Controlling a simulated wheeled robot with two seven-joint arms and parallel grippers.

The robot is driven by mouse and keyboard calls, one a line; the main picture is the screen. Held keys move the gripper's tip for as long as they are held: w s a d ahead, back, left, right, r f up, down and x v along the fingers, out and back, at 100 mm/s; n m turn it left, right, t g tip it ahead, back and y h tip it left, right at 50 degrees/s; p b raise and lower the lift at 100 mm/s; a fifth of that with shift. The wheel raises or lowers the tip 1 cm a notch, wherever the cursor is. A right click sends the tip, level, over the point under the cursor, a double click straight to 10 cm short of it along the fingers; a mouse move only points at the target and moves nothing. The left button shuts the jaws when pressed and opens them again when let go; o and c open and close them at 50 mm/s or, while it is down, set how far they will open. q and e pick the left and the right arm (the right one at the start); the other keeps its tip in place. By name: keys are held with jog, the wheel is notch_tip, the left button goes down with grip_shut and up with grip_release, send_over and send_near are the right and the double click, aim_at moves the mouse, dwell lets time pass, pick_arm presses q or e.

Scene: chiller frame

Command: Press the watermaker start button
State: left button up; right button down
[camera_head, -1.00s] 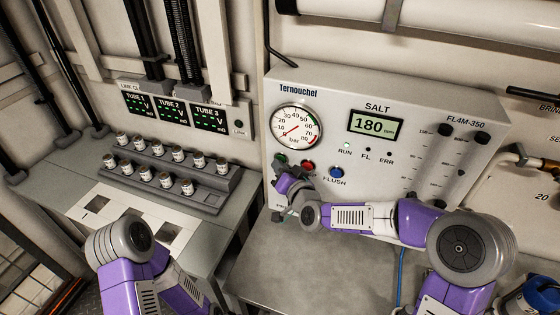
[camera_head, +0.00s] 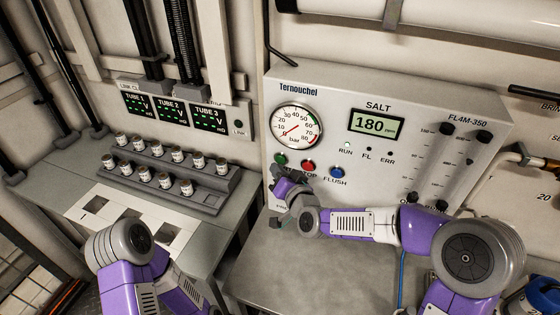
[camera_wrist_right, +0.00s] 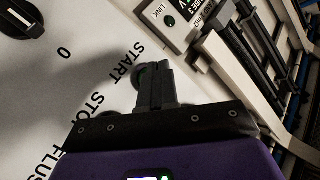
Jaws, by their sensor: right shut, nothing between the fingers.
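The green start button (camera_head: 280,160) is at the left end of a row on the grey watermaker panel (camera_head: 370,92). It shows clear in the head view, left of the red stop button (camera_head: 308,166) and the blue flush button (camera_head: 337,173). My right gripper (camera_head: 279,190) is just below it, its fingertips hard to make out. In the right wrist view the shut, empty fingers (camera_wrist_right: 154,72) overlap a round button beside the START label (camera_wrist_right: 129,62). Touching or apart cannot be told. My left gripper is out of view.
A pressure gauge (camera_head: 296,129) and a display (camera_head: 375,123) reading 180 are above the buttons. A bare grey worktop (camera_head: 300,270) lies below. A rack (camera_head: 200,190) of several small canisters stands at left. My left forearm is at lower left.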

jog(key=s, duration=0.1)
jog(key=s+a+b, duration=0.1)
jog(key=s, duration=0.1)
jog(key=s+a, duration=0.1)
jog(key=shift+s, duration=0.3)
dwell(0.7)
